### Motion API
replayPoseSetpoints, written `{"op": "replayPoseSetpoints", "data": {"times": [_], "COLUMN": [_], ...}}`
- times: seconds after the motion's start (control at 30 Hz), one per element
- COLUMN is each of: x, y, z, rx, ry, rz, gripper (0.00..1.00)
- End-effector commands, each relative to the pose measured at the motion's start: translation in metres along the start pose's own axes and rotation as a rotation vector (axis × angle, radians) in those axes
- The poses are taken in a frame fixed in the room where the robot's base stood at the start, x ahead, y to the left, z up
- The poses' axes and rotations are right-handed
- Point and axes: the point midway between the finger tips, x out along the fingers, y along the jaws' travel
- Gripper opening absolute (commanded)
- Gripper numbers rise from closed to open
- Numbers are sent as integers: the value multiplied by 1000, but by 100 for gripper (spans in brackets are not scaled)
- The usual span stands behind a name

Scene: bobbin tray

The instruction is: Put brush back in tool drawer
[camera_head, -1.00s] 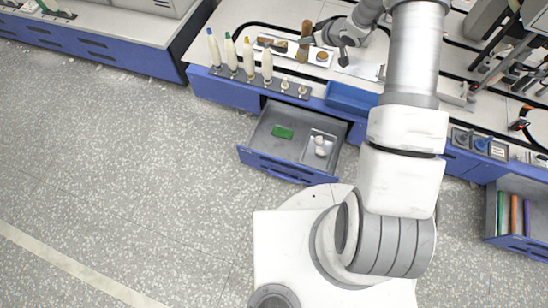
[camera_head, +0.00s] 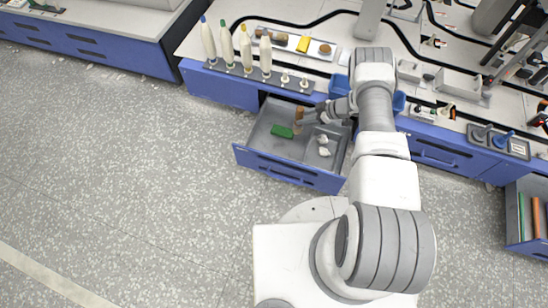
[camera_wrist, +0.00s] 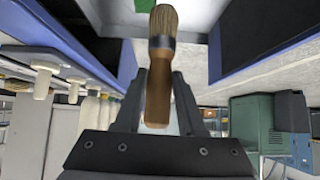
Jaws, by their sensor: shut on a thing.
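The brush (camera_wrist: 158,85) has a brown wooden handle, a dark ferrule and tan bristles. My gripper (camera_wrist: 160,80) is shut on its handle in the wrist view, with the bristles pointing away from my wrist. In the head view the brush (camera_head: 299,115) is small, over the back part of the open tool drawer (camera_head: 285,175). My gripper (camera_head: 304,118) is there beside it. Whether the brush touches the drawer floor cannot be told.
The drawer holds a green item (camera_head: 281,131) left of centre and pale round pieces (camera_head: 323,146) on the right. Cones of thread (camera_head: 227,42) stand on the bench behind. A blue bin (camera_head: 338,86) sits at the bench edge. Another drawer (camera_head: 527,215) is open far right.

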Motion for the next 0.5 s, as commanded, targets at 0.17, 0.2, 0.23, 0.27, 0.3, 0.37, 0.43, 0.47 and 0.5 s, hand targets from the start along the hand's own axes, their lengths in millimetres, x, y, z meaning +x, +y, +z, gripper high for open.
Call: {"op": "replayPoseSetpoints", "data": {"times": [0.17, 0.2, 0.23, 0.27, 0.3, 0.37, 0.43, 0.47, 0.5], "x": [25, 34, 40, 47, 55, 67, 80, 85, 91], "y": [-21, -28, -34, -39, -46, -56, -67, -71, -75], "z": [2, 2, 3, 2, 2, 2, 2, 2, 2], "rx": [-2, -1, -1, -1, 0, -1, -1, -1, -1], "ry": [2, 2, 2, 1, 2, 2, 1, 1, 1], "rz": [-8, -8, -8, -8, -8, -7, -6, -6, -6], "gripper": [0, 0, 0, 0, 0, 0, 0, 0, 0]}}
